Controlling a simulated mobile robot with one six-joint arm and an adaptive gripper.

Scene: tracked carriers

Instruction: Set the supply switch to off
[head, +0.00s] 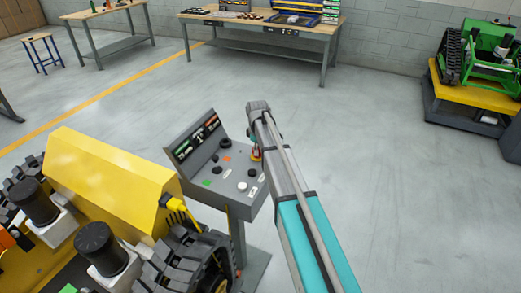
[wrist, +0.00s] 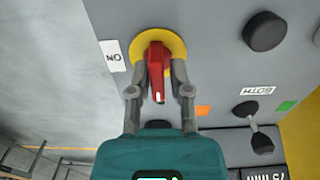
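The supply switch is a red handle (wrist: 157,72) on a round yellow plate (wrist: 172,45), seen close up in the wrist view. The handle points down in that picture, with a pale mark at its lower end. A white label (wrist: 113,56) left of the plate reads ON upside down. My gripper (wrist: 159,66) has one finger on each side of the handle, with small gaps seeming to remain. In the head view the yellow plate (head: 256,157) shows only partly at the console's right edge; my arm hides the gripper there.
The grey console (head: 232,165) also carries black knobs (wrist: 265,31), a lever (wrist: 247,110) and coloured labels. A yellow tracked carrier (head: 115,170) stands close to its left. A green machine (head: 490,50) is far right. Open floor lies right of my arm.

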